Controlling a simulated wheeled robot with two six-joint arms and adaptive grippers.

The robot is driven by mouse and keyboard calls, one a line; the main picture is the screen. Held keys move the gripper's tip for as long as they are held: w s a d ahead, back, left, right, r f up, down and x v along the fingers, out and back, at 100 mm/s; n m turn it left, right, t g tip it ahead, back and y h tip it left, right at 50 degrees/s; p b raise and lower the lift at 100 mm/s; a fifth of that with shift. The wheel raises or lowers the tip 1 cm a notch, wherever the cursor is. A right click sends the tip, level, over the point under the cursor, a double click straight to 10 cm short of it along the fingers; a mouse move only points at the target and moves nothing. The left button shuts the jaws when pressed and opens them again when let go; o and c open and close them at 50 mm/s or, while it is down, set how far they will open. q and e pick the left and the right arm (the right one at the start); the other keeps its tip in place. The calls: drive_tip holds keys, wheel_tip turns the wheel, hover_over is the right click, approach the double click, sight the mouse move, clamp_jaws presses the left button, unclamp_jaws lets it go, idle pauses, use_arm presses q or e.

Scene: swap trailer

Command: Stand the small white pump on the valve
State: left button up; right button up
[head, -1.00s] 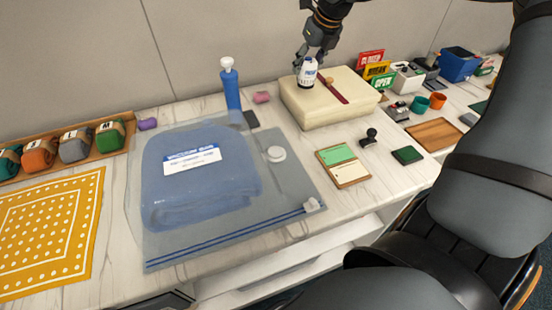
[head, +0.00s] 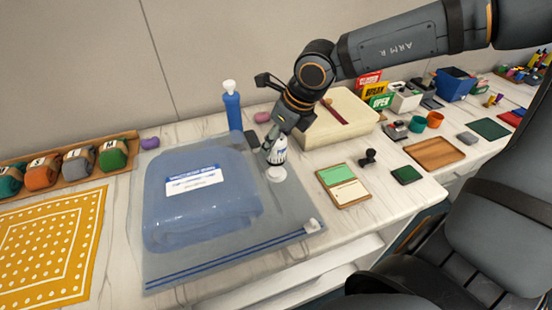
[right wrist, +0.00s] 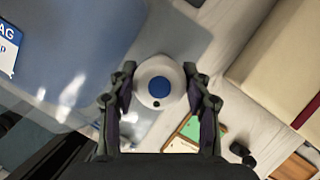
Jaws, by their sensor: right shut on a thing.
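The small white pump (head: 278,151), with dark print on its side, is held upright in my right gripper (head: 273,146), directly over the round white valve (head: 277,175) on the clear vacuum bag (head: 215,257). Its foot appears at or just above the valve; I cannot tell whether they touch. In the right wrist view the pump's round white top with a blue centre (right wrist: 159,86) sits between the two fingers of the right gripper (right wrist: 160,78), and the valve is hidden beneath it. The bag holds a folded blue item and has a white label. My left gripper is not in view.
A tall blue pump (head: 232,108) stands behind the bag. A cream block (head: 345,128) is right of the gripper. A green and cream card board (head: 343,186), a black stamp (head: 368,157) and a green pad (head: 406,175) lie to the right. A yellow dotted cloth (head: 50,245) lies left.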

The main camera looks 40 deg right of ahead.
sight(276, 153)
wheel_tip(276, 153, down, 4)
drive_tip(key=shift+s+r+b, duration=0.1)
drive_tip(key=shift+r+b, duration=0.15)
drive_tip(key=shift+b, duration=0.1)
drive_tip(key=shift+f, duration=0.4)
drive_tip(key=o, duration=0.9)
drive_tip(key=shift+f, duration=0.1)
drive_tip(key=o, duration=0.5)
drive_tip(key=shift+c, duration=0.2)
